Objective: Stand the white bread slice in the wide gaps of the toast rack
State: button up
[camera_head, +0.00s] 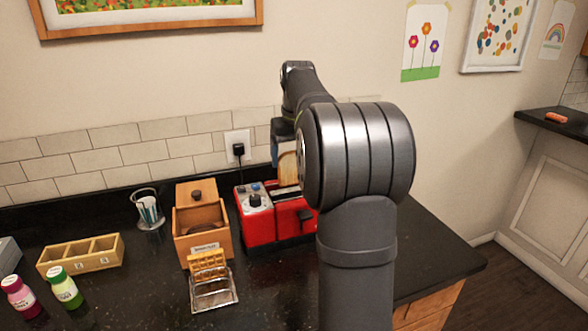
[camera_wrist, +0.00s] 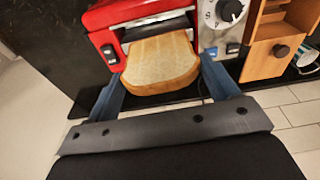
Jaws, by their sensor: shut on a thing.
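The white bread slice (camera_head: 288,168), pale with a brown crust, is upright just above the red toaster in the head view. It also shows between the fingers in the wrist view (camera_wrist: 162,62). My gripper (camera_head: 283,138) is shut on it; its blue fingers (camera_wrist: 168,88) lie at two sides of the slice. I cannot tell whether the slice's lower edge is clear of the toaster slot. The toast rack (camera_head: 213,294), a metal frame with golden upright parts at its back, stands on the counter in front of the wooden box. My arm hides part of the toaster's right side.
The red toaster (camera_head: 260,226) has a dial and a side lever. A wooden box (camera_head: 203,238) stands to its left, behind the rack. A glass (camera_head: 150,222), a compartment tray (camera_head: 82,262) and two bottles (camera_head: 62,288) are farther left. Counter right of the rack is clear.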

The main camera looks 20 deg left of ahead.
jog(key=s+a, duration=0.7)
jog(key=s, duration=0.7)
jog(key=s+f, duration=0.4)
jog(key=s, duration=0.4)
jog(key=s+f, duration=0.5)
jog(key=s, duration=0.3)
jog(key=shift+f, duration=4.3)
jog(key=o, duration=0.7)
